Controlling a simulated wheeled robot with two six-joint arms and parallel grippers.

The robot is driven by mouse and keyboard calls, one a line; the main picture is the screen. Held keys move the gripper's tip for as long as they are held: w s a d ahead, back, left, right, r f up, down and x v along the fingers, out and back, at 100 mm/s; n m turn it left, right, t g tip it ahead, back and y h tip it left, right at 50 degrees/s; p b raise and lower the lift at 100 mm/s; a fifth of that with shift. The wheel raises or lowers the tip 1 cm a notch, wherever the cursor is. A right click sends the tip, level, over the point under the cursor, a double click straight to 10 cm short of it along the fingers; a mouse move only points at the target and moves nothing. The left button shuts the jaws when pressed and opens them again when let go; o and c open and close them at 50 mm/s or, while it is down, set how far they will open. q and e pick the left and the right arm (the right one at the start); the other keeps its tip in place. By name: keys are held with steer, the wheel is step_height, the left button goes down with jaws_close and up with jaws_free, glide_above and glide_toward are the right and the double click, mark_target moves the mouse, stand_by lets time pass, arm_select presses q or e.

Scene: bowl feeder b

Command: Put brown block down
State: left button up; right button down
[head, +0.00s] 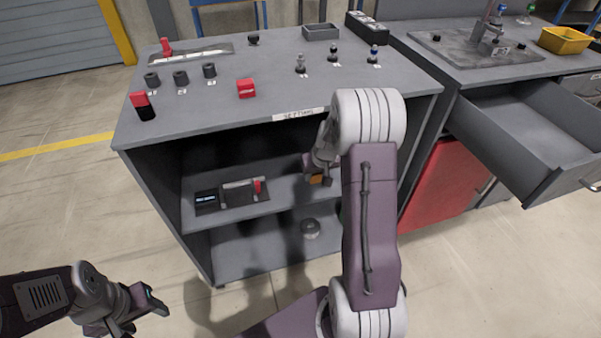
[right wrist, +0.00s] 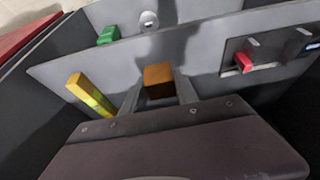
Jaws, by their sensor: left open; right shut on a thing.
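The brown block (head: 316,179) is in the open front of the grey cabinet, near its middle shelf (head: 290,192). My right gripper (head: 319,172) is shut on it. In the right wrist view, the brown block (right wrist: 158,77) sits between the two fingers of my right gripper (right wrist: 158,92), in front of the shelf surface. I cannot tell whether the block touches the shelf. My forearm hides part of the cabinet's right side in the head view. My left gripper (head: 150,303) is open and empty, low at the left in front of the cabinet.
A fixture with a red part (head: 257,186) stands on the middle shelf, left of the block. A round metal piece (head: 310,228) lies on the lower shelf. An open drawer (head: 530,140) juts out right.

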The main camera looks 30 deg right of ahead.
steer(key=s+r, duration=0.1)
steer(key=s+d, duration=0.1)
steer(key=s+d+r, duration=0.1)
steer(key=s, duration=0.1)
steer(key=shift+r, duration=0.35)
